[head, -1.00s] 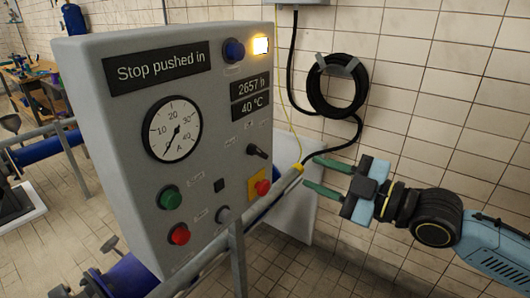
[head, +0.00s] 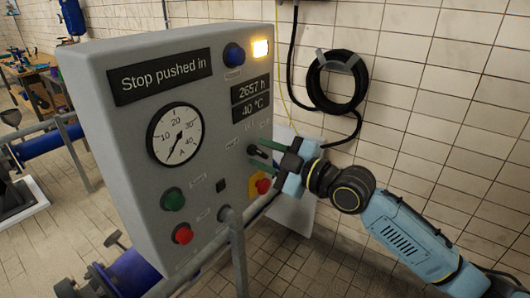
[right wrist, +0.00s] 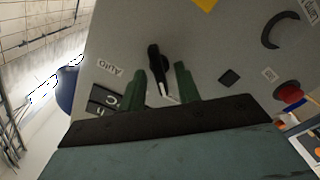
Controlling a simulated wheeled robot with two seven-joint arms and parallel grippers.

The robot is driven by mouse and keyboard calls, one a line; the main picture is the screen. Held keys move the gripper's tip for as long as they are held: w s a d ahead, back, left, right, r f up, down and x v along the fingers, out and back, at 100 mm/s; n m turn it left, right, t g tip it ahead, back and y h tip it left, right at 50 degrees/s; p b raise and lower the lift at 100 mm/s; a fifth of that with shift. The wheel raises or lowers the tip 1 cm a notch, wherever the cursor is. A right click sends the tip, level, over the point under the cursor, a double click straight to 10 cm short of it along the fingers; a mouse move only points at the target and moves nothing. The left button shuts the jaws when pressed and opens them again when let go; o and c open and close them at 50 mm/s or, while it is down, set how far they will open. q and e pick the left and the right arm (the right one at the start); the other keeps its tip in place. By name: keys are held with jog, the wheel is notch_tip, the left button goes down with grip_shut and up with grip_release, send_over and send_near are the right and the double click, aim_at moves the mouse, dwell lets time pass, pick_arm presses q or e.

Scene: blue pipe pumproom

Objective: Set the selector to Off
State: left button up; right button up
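The selector (head: 252,150) is a small black lever knob on the right part of the grey panel's front. In the right wrist view the selector (right wrist: 156,62) stands between the two green fingers, with a gap on each side. An "AUTO" label (right wrist: 109,67) lies to its left there; I cannot read an Off label. My right gripper (head: 258,153) is open at the panel, its fingers on either side of the knob and partly hiding it. The right wrist view shows its fingers (right wrist: 161,78) apart. My left gripper is not in view.
The grey panel (head: 135,120) also bears a display reading "Stop pushed in" (head: 161,77), a lit yellow lamp (head: 261,49) and a gauge (head: 176,134). Just below the selector is a red button (head: 263,186) on a yellow plate. A rail (head: 238,250) runs in front.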

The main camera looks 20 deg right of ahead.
grip_shut()
jog(key=shift+m, duration=0.4)
jog(key=m+p, duration=0.2)
jog(key=shift+r+m, duration=0.1)
jog(key=shift+m, duration=0.3)
jog(key=m+p, duration=0.2)
jog(key=m, duration=0.3)
jog(key=shift+w+d, duration=0.1)
dwell(0.5)
grip_release()
